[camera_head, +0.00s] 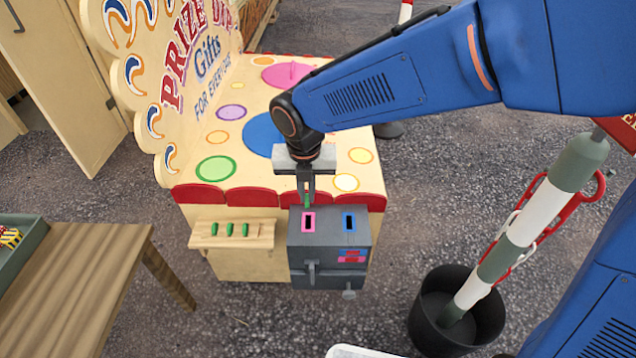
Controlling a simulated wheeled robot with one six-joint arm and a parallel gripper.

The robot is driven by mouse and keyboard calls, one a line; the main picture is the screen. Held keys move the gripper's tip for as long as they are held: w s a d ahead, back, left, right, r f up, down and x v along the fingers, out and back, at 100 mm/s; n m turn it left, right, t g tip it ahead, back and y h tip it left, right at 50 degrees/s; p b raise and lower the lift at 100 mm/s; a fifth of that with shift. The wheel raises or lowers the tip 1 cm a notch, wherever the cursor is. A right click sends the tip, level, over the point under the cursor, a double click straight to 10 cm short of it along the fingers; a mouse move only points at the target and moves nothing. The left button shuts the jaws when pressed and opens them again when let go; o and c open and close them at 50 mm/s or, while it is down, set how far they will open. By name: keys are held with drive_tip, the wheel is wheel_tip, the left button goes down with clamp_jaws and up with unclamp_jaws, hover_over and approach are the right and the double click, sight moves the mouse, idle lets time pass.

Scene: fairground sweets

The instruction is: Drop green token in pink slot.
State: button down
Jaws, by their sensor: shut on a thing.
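My gripper (307,196) points down over the grey slot box and is shut on a green token (307,201). Only a small part of the token shows below the fingers. The grey box (331,238) has a pink-framed slot (308,222) on the left of its top and a blue-framed slot (349,222) on the right. The token is just above or behind the pink slot in the picture; I cannot tell the exact height or whether it touches. Several other green tokens (230,230) stand in a small wooden rack left of the box.
The wooden rack (260,241) sits close beside the box. A prize stall (205,138) with coloured dots stands behind. A wooden table (75,290) is at the left, and a black bucket (420,322) with a striped pole is at the right. Gravel ground is open between them.

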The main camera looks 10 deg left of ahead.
wheel_tip(320, 180, down, 7)
drive_tip(key=shift+r, duration=0.2)
idle(0.6)
drive_tip(key=shift+f, duration=0.7)
idle(1.0)
drive_tip(key=c, duration=1.8)
unclamp_jaws()
drive_tip(key=shift+r, duration=0.1)
drive_tip(key=r, duration=0.5)
drive_tip(key=s+r, duration=0.1)
drive_tip(key=r, duration=0.5)
drive_tip(key=s+r, duration=0.1)
drive_tip(key=r, duration=0.5)
drive_tip(key=shift+s+d, duration=0.2)
drive_tip(key=shift+d, duration=0.1)
